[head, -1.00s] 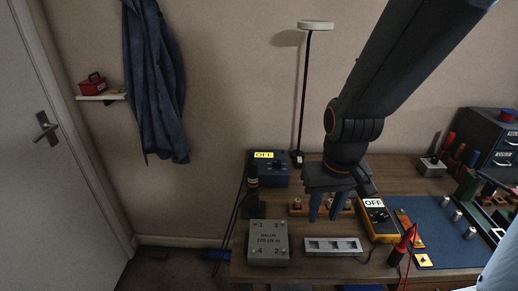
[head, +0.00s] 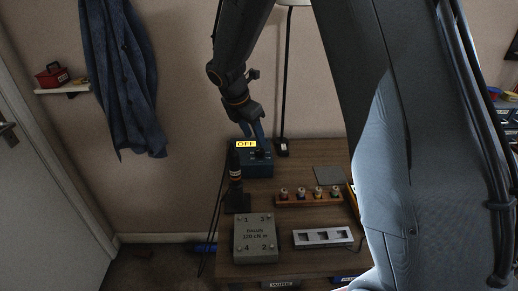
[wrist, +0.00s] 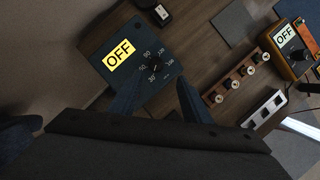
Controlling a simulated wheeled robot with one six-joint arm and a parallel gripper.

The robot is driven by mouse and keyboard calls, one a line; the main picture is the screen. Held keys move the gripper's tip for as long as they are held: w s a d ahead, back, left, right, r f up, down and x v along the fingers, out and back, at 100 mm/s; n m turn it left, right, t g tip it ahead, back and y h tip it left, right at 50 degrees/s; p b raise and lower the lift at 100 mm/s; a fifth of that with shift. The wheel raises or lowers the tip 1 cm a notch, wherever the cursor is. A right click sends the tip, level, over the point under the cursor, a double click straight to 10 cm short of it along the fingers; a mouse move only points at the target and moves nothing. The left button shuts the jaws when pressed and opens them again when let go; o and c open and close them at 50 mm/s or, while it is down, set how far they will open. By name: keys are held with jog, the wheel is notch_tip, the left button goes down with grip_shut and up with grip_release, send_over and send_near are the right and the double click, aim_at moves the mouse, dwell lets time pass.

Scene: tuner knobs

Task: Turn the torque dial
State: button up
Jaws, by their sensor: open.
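The torque dial (wrist: 155,68) is a small dark knob on the face of a blue box, ringed by printed numbers. The blue box (head: 250,170) stands at the back left of the bench and bears a yellow OFF display (head: 246,144); the wrist view shows the box (wrist: 108,84) from above. My gripper (head: 256,131) is open and empty above the box. In the wrist view my gripper's fingers (wrist: 158,95) are spread to the left and right below the dial. I see no contact with the dial. The fingers partly cover the box's lower edge.
A dark tool on a stand (head: 236,190) stands just in front of the box. A grey numbered block (head: 255,238), a white slotted tray (head: 322,237) and a wooden rack (head: 309,198) lie nearby. A yellow meter (wrist: 289,45) also reads OFF.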

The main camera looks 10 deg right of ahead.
aim_at(260, 150)
jog(key=shift+n, duration=0.5)
jog(key=shift+w+p+x, duration=0.2)
jog(key=shift+p+x, duration=0.15)
jog(key=shift+x, duration=1.65)
jog(key=shift+w+p+x, duration=0.25)
jog(key=shift+p+x, duration=0.1)
jog(key=shift+x, duration=1.65)
jog(key=c, duration=1)
jog(key=shift+c, duration=0.2)
